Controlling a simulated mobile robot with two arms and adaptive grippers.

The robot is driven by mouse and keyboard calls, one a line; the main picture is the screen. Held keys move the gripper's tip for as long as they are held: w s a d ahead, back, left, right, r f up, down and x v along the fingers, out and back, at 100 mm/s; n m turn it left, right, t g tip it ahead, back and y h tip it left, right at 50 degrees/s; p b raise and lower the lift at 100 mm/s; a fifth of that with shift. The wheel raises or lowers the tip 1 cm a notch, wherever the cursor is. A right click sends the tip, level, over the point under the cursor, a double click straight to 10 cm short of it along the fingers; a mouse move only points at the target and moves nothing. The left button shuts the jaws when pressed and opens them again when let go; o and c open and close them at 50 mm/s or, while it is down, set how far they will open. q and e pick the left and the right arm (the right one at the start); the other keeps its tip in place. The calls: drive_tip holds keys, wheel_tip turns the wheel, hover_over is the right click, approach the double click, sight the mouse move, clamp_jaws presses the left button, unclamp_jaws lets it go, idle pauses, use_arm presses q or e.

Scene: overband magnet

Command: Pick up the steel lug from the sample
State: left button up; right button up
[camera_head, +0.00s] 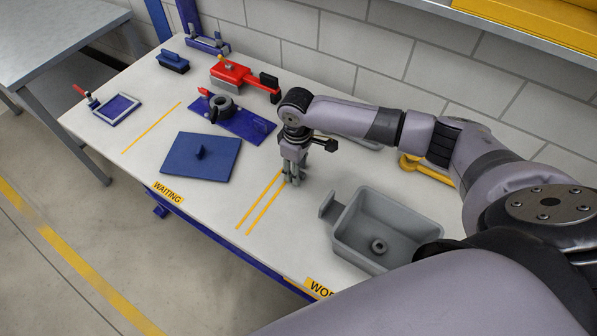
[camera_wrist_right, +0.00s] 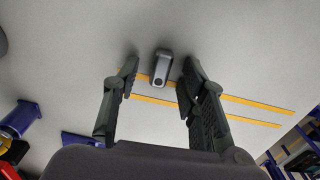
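The steel lug (camera_wrist_right: 162,68) is a small grey piece with a rounded end and a dark round spot, on the white table top beside yellow lines in the right wrist view. My right gripper (camera_wrist_right: 158,75) is open, with one finger on each side of the lug. Gaps show between the lug and both fingers. In the head view my right gripper (camera_head: 292,176) points down close to the table at the far end of the yellow lines, and I cannot make out the lug there. My left gripper is not in view.
A grey bin (camera_head: 345,236) holding a dark ring-like part (camera_head: 378,246) stands to the right. A blue lidded plate (camera_head: 201,157), a blue fixture (camera_head: 250,123), a red tool (camera_head: 231,72) and a blue-framed tray (camera_head: 116,109) lie to the left. A brick wall borders the back.

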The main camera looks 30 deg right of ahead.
clamp_jaws()
idle(0.5)
